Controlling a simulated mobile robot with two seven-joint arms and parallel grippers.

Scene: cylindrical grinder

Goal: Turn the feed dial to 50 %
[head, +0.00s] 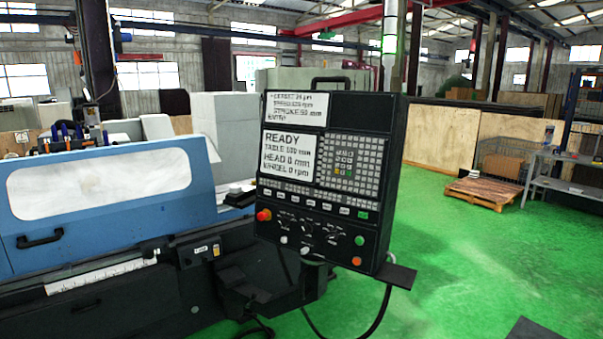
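The machine's control panel (325,180) stands upright in the middle of the head view, turned slightly. A red knob (263,215) sits at the strip's left end. The screen (287,155) reads READY, with table, head and rpm lines. Neither of my grippers is in view.
The blue grinder (110,195) with its window fills the left side. A small dark shelf (397,276) juts out under the panel's right, with a cable hanging below. Green floor (450,270) lies open to the right. A wooden pallet (482,192) and grey rack (560,170) stand farther back.

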